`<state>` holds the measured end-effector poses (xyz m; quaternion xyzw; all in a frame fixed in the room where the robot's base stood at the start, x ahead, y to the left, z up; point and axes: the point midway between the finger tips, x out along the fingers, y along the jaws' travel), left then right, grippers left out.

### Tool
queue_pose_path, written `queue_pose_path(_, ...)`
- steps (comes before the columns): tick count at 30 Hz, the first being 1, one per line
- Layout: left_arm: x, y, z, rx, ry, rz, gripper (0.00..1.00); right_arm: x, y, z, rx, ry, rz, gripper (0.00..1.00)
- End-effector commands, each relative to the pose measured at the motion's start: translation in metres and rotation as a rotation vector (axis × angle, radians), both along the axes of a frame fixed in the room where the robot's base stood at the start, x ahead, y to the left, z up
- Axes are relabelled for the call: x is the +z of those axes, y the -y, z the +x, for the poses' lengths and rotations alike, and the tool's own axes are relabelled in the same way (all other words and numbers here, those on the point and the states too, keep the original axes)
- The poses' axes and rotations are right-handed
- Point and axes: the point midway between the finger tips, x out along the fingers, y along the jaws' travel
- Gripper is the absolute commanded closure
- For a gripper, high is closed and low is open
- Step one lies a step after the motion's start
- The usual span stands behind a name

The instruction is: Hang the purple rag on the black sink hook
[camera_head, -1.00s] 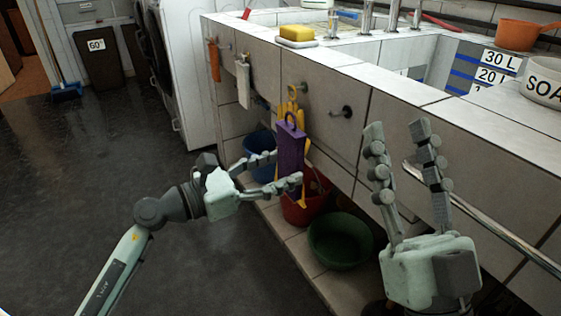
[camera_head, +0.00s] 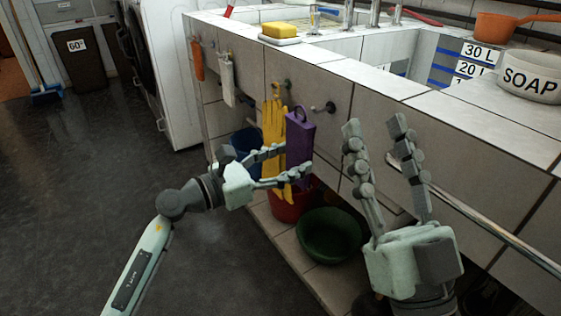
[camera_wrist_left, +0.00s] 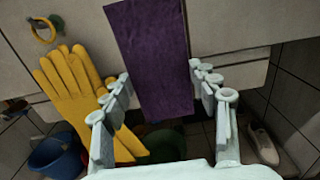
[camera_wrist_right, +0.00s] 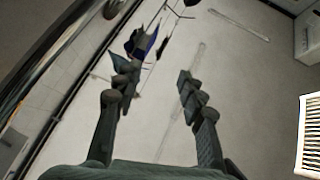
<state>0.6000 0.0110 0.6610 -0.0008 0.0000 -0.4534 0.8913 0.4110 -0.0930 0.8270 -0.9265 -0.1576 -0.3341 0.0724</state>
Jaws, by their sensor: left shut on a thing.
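The hook is not seen in the left wrist view. My right gripper (camera_head: 375,125) is open and empty, right of the hook.
Yellow gloves (camera_head: 272,138) hang from a neighbouring hook, close to the rag's left. White (camera_head: 227,80) and orange (camera_head: 197,60) items hang further left. Blue and red (camera_head: 290,207) buckets and a green basin (camera_head: 328,237) stand below. A metal rail (camera_head: 485,215) runs along the right front.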

Motion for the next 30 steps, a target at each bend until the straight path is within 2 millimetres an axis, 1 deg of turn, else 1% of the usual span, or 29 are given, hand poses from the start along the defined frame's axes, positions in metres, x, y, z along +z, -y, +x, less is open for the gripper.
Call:
queue_pose_path(15, -0.002, 0.026, 0.018, 0.000, 0.001, -0.001, 0.69, 0.002, 0.002, -0.004, -0.002, 0.029, 0.010, 0.60)
queue_pose_path(18, -0.008, 0.029, 0.021, 0.000, 0.000, 0.000, 0.69, 0.002, 0.003, -0.007, -0.003, 0.053, 0.018, 0.60)
queue_pose_path(30, -0.015, 0.035, 0.025, 0.000, 0.001, 0.001, 0.69, 0.011, 0.007, -0.012, -0.009, 0.128, 0.037, 0.60)
